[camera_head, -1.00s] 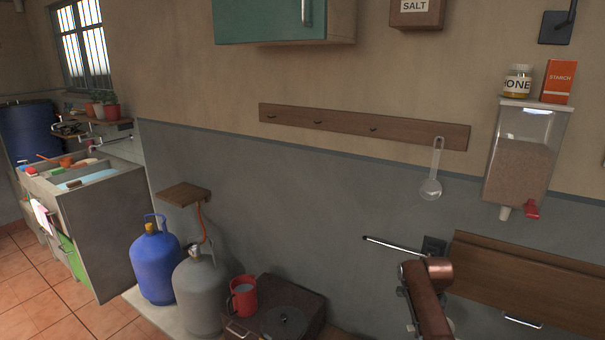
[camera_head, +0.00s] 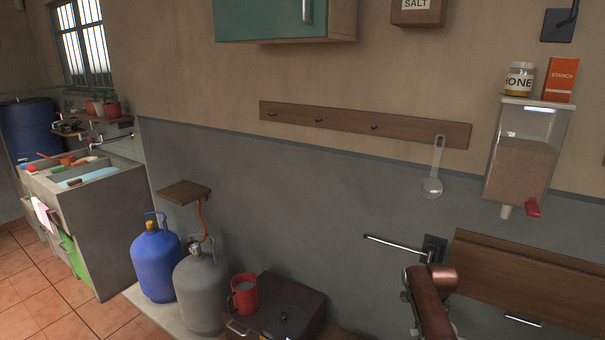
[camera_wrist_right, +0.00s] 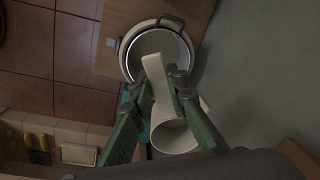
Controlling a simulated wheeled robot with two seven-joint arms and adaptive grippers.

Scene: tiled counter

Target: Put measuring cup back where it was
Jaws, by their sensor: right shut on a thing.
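In the right wrist view my right gripper (camera_wrist_right: 165,97), with green fingers, is shut on the handle of a white measuring cup (camera_wrist_right: 174,137). The handle runs up between the fingertips and the round bowl lies below them, its mouth facing the camera. In the head view a clear, long-handled scoop (camera_head: 433,186) hangs at the right end of a wooden hook rail (camera_head: 340,122). The rail's other hooks are bare. My right gripper and the held cup are not visible in the head view. My left gripper is in neither view.
In the wrist view a round pot (camera_wrist_right: 128,58) with a dark handle stands on a wooden surface (camera_wrist_right: 110,52) beyond the fingertips. In the head view a dispenser (camera_head: 527,150) is on the wall at right. Gas bottles (camera_head: 154,262) and a red mug (camera_head: 243,293) stand below.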

